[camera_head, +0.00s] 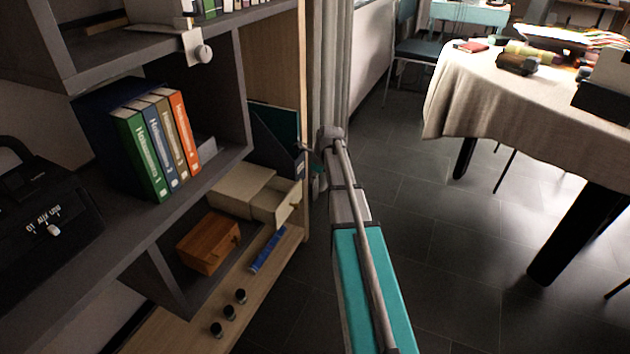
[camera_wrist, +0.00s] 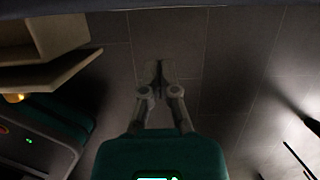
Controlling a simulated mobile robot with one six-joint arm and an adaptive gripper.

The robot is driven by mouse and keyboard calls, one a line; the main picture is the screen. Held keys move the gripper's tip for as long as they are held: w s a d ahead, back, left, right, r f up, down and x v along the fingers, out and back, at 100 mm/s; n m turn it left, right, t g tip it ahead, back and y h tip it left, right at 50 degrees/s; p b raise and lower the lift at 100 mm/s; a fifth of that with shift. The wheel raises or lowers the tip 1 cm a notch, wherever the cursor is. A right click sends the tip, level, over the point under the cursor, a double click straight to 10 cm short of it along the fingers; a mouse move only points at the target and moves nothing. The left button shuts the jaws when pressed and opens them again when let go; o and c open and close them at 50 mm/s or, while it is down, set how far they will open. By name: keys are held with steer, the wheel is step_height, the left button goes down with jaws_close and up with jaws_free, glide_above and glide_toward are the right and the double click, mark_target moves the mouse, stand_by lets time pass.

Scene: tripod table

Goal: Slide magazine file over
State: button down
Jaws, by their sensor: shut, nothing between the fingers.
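A dark navy magazine file (camera_head: 272,148) with a sloped side stands at the far right end of the shelf unit, with a dark teal item in it. My gripper (camera_head: 316,160) is small and partly hidden by my own arm in the head view, just right of the file. I cannot tell whether they touch. In the wrist view my gripper (camera_wrist: 159,68) has its fingers together and empty, above the dark tiled floor. A dark bluish edge crosses the top of that view; I cannot tell what it belongs to.
Coloured books (camera_head: 160,145) stand on the shelf at left. A cream box with an open drawer (camera_head: 275,205) sits below the file and also shows in the wrist view (camera_wrist: 50,75). A wooden box (camera_head: 208,243) is nearby. A curtain (camera_head: 330,70) hangs behind; a cloth-covered table (camera_head: 530,105) stands right.

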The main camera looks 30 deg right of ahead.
mark_target(290, 169)
steer(key=shift+w+a+r, duration=0.1)
steer(key=shift+w+a, duration=1.05)
steer(key=shift+w, duration=0.3)
steer(key=shift+w+a, duration=0.1)
steer(key=w+a, duration=0.3)
steer(key=w, duration=0.2)
steer(key=w+a, duration=0.2)
steer(key=shift+w+a, duration=0.15)
steer(key=shift+a, duration=0.2)
steer(key=shift+s+d, duration=0.5)
steer(key=shift+s, duration=0.25)
steer(key=shift+s+d, duration=0.65)
steer(key=shift+s, duration=0.25)
steer(key=shift+d+r+p, duration=0.1)
steer(key=shift+r+p, duration=0.45)
steer(key=p+v, duration=0.8)
steer(key=shift+s+d+r, duration=0.15)
steer(key=shift+s+r, duration=0.05)
steer(key=shift+r, duration=0.15)
